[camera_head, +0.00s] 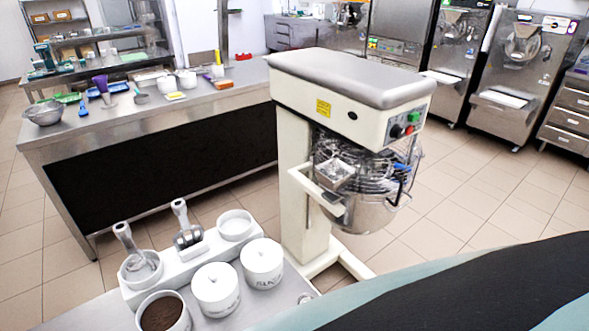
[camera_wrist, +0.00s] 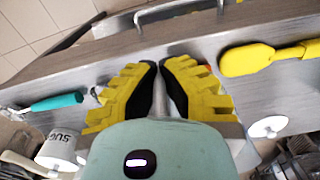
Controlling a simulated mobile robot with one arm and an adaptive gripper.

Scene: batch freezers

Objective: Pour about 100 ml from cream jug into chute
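I cannot make out the cream jug in either view. A square metal chute (camera_head: 337,173) sits on the front guard of the stand mixer (camera_head: 345,100), above the steel bowl (camera_head: 365,212) in the head view. My gripper (camera_wrist: 159,64) shows in the wrist view, with yellow ribbed fingers angled inward and their tips close together. A grey strip shows between the fingers; I cannot tell whether it is something held or the surface behind. My gripper is not in the head view, so its place relative to the chute is unclear.
White lidded tubs (camera_head: 216,289) and a holder with scoops (camera_head: 188,240) stand in front, left of the mixer. A counter (camera_head: 220,105) with utensils is behind. In the wrist view, a yellow spatula (camera_wrist: 247,60) and a teal-handled tool (camera_wrist: 57,102) lie either side of the fingers.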

